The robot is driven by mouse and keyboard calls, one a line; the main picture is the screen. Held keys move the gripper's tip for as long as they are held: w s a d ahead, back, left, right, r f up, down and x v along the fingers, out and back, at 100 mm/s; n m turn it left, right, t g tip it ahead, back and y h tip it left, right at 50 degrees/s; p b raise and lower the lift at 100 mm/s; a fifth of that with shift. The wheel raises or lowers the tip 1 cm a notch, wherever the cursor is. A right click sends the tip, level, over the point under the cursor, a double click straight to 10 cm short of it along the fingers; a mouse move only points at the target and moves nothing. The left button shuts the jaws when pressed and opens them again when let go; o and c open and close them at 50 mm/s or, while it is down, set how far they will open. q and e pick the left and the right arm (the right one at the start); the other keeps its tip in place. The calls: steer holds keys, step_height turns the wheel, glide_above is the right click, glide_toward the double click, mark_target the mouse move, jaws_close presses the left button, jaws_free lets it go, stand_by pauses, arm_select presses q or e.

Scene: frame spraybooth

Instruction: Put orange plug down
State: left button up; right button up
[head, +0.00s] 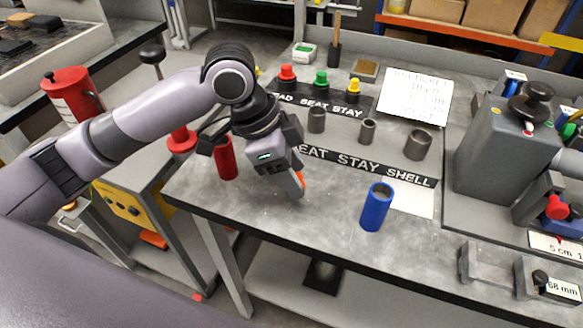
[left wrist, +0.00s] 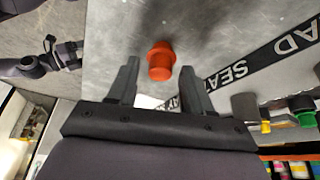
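My left gripper (head: 298,188) is low over the near part of the grey workbench (head: 270,225). It hides most of the orange plug (head: 301,179) in the head view, where only a small orange edge shows. In the left wrist view the orange plug (left wrist: 161,60) lies between and slightly beyond the fingertips of the left gripper (left wrist: 159,72). A gap shows on each side of it, so the fingers are open and not closed on it. The plug appears to be on the bench top. My right gripper is not in view.
A red tube (head: 227,160) stands just left of the gripper, and a blue tube (head: 376,207) stands to its right. Red, green and yellow plugs (head: 320,82) and several grey tubes (head: 367,131) stand behind on labelled strips. The bench front between the tubes is clear.

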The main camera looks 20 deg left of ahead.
arm_select(q)
steer(key=p+v, duration=0.1)
steer(key=v, duration=1.1)
steer(key=shift+r, duration=0.15)
